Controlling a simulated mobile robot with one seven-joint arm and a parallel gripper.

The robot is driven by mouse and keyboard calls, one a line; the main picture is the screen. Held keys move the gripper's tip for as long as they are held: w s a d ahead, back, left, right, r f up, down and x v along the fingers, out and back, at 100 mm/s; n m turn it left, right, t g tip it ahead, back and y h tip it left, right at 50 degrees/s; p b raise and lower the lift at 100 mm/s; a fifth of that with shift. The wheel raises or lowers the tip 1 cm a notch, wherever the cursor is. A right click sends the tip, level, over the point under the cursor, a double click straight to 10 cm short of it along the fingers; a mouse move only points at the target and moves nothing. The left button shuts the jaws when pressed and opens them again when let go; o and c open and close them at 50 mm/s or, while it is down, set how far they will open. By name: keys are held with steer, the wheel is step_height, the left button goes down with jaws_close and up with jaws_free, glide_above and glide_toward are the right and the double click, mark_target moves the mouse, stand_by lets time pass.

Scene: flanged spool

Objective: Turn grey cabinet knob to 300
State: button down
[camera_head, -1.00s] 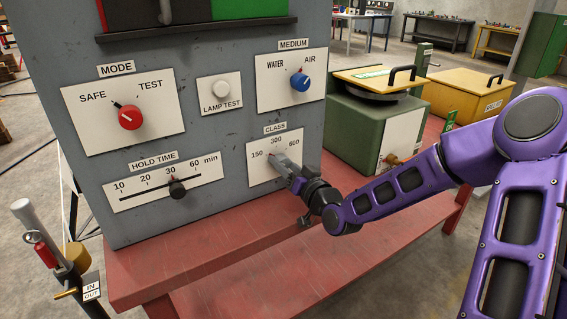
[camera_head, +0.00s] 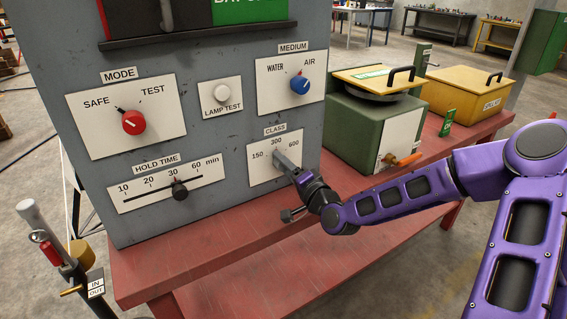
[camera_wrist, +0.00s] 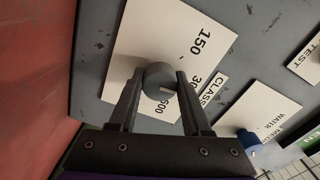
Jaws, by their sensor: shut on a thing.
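The CLASS plate (camera_head: 274,159) on the grey cabinet's lower right carries 150, 300 and 600. It also shows in the wrist view (camera_wrist: 150,30). The round grey knob (camera_wrist: 157,74) sits on this plate, between the two fingertips of my gripper (camera_wrist: 160,77). The gripper is shut on the knob's sides. A pale line on the knob lies toward the 300 and 600 side; I cannot tell exactly which number it meets. In the head view my gripper (camera_head: 281,160) reaches the plate from the lower right and mostly hides the knob.
The red MODE knob (camera_head: 133,122), black HOLD TIME slider (camera_head: 179,188), white LAMP TEST button (camera_head: 221,92) and blue MEDIUM knob (camera_head: 300,85) share the cabinet face. A green box (camera_head: 375,125) stands to the right. The red bench (camera_head: 215,250) below is mostly clear.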

steer(key=shift+m, duration=0.4)
steer(key=shift+c, duration=1.8)
jaws_free()
steer(key=p+v, duration=0.7)
steer(key=v, duration=1)
steer(key=shift+s+d, duration=0.2)
